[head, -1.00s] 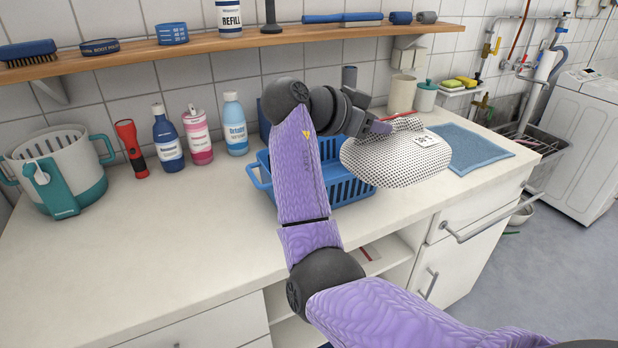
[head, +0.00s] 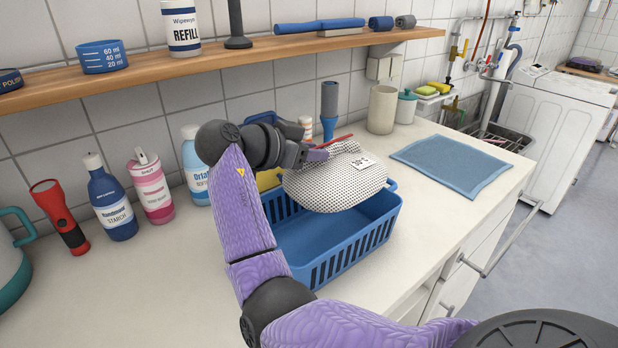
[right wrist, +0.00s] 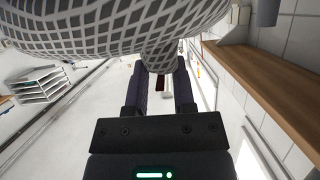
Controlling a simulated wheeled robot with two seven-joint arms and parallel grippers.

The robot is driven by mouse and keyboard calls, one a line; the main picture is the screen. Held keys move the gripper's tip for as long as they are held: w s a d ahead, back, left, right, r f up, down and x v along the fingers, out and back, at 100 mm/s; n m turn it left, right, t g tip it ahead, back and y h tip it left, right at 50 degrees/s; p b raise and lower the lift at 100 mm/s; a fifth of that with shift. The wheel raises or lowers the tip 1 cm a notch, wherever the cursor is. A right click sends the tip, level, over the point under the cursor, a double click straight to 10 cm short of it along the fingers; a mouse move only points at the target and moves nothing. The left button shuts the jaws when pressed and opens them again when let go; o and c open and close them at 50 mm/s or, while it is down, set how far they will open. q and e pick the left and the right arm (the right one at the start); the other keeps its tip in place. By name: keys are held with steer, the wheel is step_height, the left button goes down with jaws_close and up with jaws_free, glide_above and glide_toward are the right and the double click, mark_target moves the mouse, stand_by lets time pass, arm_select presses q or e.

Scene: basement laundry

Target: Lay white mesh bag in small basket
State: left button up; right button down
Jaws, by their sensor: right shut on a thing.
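The white mesh bag (head: 335,186) with dark dots, a red strip and a white label hangs above the blue small basket (head: 345,255) in the head view. My right gripper (head: 322,151) is shut on the bag's upper left edge. The bag covers part of the basket's far side; the basket's front and floor show and look empty there. In the right wrist view the bag (right wrist: 120,28) fills the top, and a bunched part of it sits between the fingers (right wrist: 160,85). My left gripper is not in view.
Left of the basket stand a pink bottle (head: 152,188), a dark blue bottle (head: 110,200) and a red flashlight (head: 60,218). A blue cloth (head: 452,160) lies on the counter at right. A beige canister (head: 382,108) stands behind. A wooden shelf (head: 240,52) runs above.

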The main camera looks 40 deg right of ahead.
mark_target(311, 168)
step_height(311, 168, down, 3)
steer(key=shift+f+b, duration=0.2)
steer(key=shift+b, duration=0.2)
